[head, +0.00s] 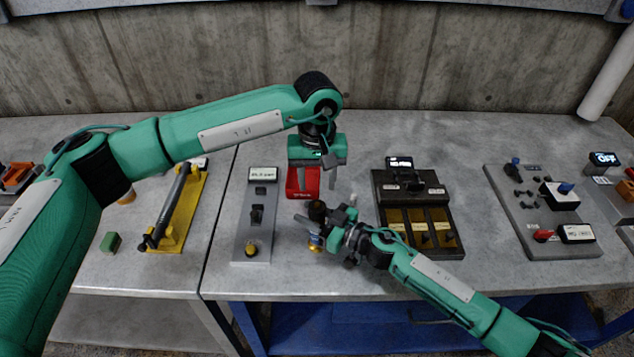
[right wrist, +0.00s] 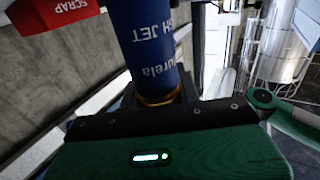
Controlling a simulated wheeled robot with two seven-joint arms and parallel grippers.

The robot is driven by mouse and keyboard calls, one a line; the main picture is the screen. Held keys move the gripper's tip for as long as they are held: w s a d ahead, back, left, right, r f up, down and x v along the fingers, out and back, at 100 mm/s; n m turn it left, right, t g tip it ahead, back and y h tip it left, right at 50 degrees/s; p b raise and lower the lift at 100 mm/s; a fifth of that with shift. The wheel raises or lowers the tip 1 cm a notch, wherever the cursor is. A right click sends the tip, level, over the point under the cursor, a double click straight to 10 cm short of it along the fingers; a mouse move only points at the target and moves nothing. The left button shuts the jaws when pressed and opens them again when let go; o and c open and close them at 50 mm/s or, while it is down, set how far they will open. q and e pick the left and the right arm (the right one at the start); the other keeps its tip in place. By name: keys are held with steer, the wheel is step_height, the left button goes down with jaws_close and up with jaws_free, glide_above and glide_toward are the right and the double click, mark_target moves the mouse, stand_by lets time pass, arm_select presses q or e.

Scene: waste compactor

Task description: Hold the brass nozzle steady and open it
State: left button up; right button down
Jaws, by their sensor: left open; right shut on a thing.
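The nozzle is a blue cylinder with white lettering and a brass ring, filling the middle of the right wrist view (right wrist: 150,45). In the head view its brass part (head: 315,244) shows small beside my right gripper (head: 325,232). My right gripper is shut on the nozzle; the fingers' contact is partly hidden. My left gripper (head: 317,178) is open and empty, pointing down in front of the red bin, farther back than the nozzle and apart from it.
A red scrap bin (head: 301,190) stands behind the nozzle. A grey switch panel (head: 252,225) lies to its left, a black unit with yellow compartments (head: 405,186) to its right. A yellow stand with a dark lever (head: 190,205) and a green block (head: 111,242) are farther left.

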mark_target(317, 206)
arm_select(q)
steer(key=shift+f, duration=0.55)
step_height(317, 206, down, 7)
steer(key=shift+r, duration=0.1)
